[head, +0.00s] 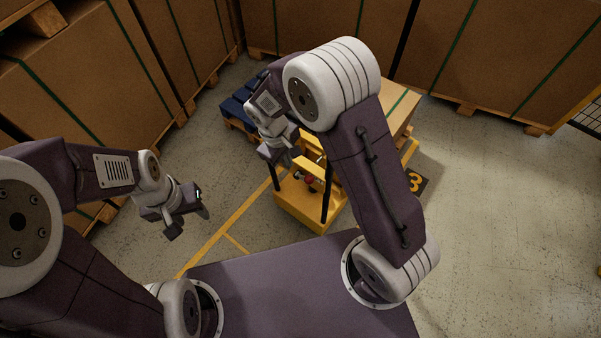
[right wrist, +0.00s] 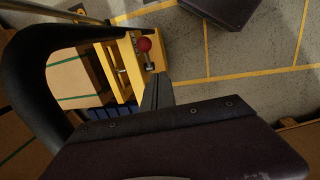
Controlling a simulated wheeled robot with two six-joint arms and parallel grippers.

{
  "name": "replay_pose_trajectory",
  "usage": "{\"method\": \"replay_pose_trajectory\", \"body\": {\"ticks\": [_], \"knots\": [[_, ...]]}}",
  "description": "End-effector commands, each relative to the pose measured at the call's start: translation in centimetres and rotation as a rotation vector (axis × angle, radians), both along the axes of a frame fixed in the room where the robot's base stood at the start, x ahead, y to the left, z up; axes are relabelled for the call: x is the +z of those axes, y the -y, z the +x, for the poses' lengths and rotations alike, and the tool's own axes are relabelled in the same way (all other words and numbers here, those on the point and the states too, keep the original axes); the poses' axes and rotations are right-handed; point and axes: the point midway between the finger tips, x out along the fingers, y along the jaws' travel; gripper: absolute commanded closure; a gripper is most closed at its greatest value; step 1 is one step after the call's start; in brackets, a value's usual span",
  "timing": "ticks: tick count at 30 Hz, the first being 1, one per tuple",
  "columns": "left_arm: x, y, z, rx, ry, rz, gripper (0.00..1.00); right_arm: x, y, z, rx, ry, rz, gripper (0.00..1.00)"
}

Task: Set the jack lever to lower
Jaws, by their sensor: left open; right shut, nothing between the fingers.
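The yellow pallet jack (head: 312,207) stands on the floor beyond my base, with a pallet load behind it. Its lever ends in a red knob (head: 309,180), partly hidden among the yellow frame and black handle bars. The red knob (right wrist: 144,44) is clear in the right wrist view, beside the yellow frame (right wrist: 117,68). My right gripper (head: 280,156) is above the jack; its shut, empty fingers (right wrist: 157,80) appear just below the knob in the wrist view, apart from it. The lever's setting cannot be told. My left gripper (head: 189,214) is open and empty, left of the jack.
A black curved handle (right wrist: 18,85) arches close on the left of the right wrist view. Tall cardboard boxes (head: 90,85) line the left and back. Floor at the right (head: 500,210) is free.

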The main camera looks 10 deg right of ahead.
Motion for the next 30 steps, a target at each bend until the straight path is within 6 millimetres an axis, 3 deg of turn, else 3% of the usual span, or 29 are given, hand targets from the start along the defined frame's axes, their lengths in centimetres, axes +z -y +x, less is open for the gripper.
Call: {"method": "replay_pose_trajectory", "body": {"ticks": [3,7,15,30], "knots": [[-0.5,0.0,0.0,0.000,0.000,0.000,0.53,-2.9,0.5,0.0,0.000,-0.004,-0.002,1.00],[-0.8,0.0,0.0,0.000,0.000,0.000,0.53,-5.3,1.1,0.1,-0.001,-0.004,-0.002,1.00],[-1.0,0.0,0.0,0.000,0.000,0.000,0.53,-6.9,3.7,-0.7,-0.001,0.000,0.001,1.00],[-1.4,0.0,0.0,0.000,0.000,0.000,0.53,-7.3,3.6,-0.8,0.001,0.008,0.008,1.00]]}}
